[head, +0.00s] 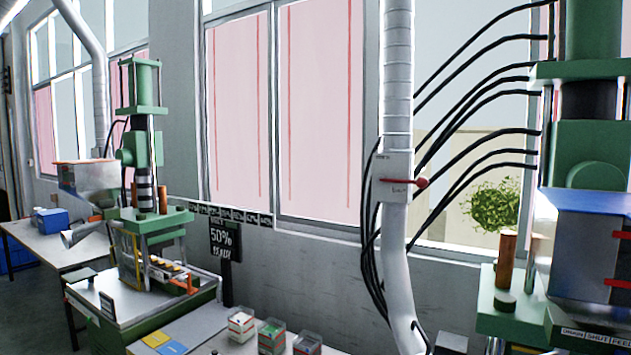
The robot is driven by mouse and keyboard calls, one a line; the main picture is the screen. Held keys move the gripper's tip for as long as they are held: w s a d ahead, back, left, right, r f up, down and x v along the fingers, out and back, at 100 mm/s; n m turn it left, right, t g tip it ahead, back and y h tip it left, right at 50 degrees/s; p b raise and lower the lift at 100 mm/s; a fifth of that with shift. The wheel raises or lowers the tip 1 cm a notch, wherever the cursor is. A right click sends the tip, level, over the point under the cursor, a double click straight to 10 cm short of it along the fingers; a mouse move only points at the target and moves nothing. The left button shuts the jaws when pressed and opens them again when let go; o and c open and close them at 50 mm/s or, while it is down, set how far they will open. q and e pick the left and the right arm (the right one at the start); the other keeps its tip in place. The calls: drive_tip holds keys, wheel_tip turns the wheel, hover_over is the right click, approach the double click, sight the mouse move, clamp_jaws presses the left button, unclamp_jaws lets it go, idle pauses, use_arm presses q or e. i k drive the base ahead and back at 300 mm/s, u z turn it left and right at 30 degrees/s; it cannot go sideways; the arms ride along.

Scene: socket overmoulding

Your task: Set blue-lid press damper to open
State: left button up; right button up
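The blue-lid press (590,250) stands at the right edge, partly cut off. Its blue lid sits on a grey hopper-like body. Beside it a white vertical duct (397,80) carries a pale damper box (391,165) with a red lever (400,182). The lever lies about horizontal across the box, its round red knob (422,183) sticking out to the right. Small markings on the box are too small to read surely. Neither of my grippers shows in the head view.
Black hoses (470,75) curve between the duct and the blue-lid press. A second green press (145,200) with an orange-rimmed hopper (85,178) stands at the left. Small bins (272,336) sit at the bottom middle. A "50%" sign (225,240) stands by the wall.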

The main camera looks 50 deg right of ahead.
sight(422, 183)
drive_tip(key=u, duration=0.5)
drive_tip(key=k, duration=0.25)
drive_tip(key=z, duration=2.15)
